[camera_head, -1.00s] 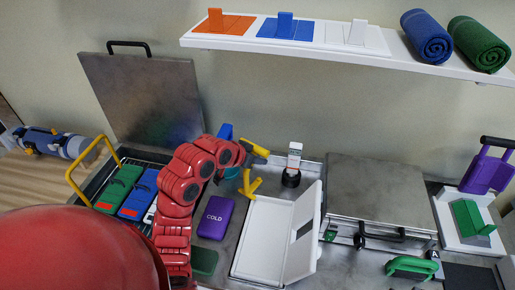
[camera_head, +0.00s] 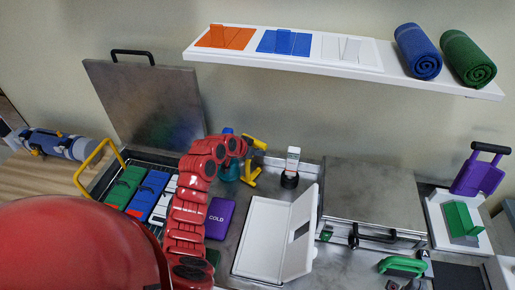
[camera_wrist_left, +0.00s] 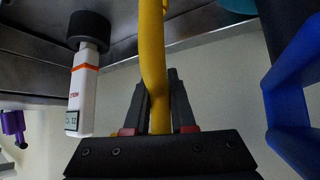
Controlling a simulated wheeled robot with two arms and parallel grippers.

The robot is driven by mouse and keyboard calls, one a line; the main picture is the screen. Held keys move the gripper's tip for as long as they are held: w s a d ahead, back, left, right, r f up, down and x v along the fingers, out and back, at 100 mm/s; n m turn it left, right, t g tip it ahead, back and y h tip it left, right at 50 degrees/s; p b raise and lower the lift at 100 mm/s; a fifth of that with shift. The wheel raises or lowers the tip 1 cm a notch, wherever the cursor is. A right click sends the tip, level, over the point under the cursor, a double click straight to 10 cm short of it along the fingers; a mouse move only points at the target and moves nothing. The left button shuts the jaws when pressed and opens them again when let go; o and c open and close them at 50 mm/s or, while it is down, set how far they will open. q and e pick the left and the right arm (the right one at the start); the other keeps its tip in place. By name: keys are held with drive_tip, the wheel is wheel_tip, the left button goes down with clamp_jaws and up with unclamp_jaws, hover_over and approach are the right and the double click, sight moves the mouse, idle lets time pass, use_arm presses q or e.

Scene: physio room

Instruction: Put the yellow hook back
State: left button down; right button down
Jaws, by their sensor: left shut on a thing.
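The yellow hook (camera_head: 251,178) is in the head view near the back of the metal counter, left of a white bottle-like device with a black base. My left gripper (camera_head: 258,151) is at the end of the red arm, above the hook's lower part. In the left wrist view the hook (camera_wrist_left: 153,60) passes as a curved yellow bar between the two dark fingers of my left gripper (camera_wrist_left: 160,100), which are shut on it. I cannot tell whether its lower end touches the counter. My right gripper is not in view.
The white device (camera_head: 292,162) stands close right of the hook. A teal bottle (camera_head: 228,172) is just left. A shelf (camera_head: 440,82) above holds coloured plates and rolled towels.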

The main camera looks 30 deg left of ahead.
use_arm(q)
drive_tip(key=shift+f, duration=0.15)
drive_tip(key=c, duration=0.8)
unclamp_jaws()
drive_tip(key=shift+o, duration=0.2)
drive_tip(key=b+v, duration=0.3)
drive_tip(key=v, duration=0.9)
drive_tip(key=shift+d, duration=0.1)
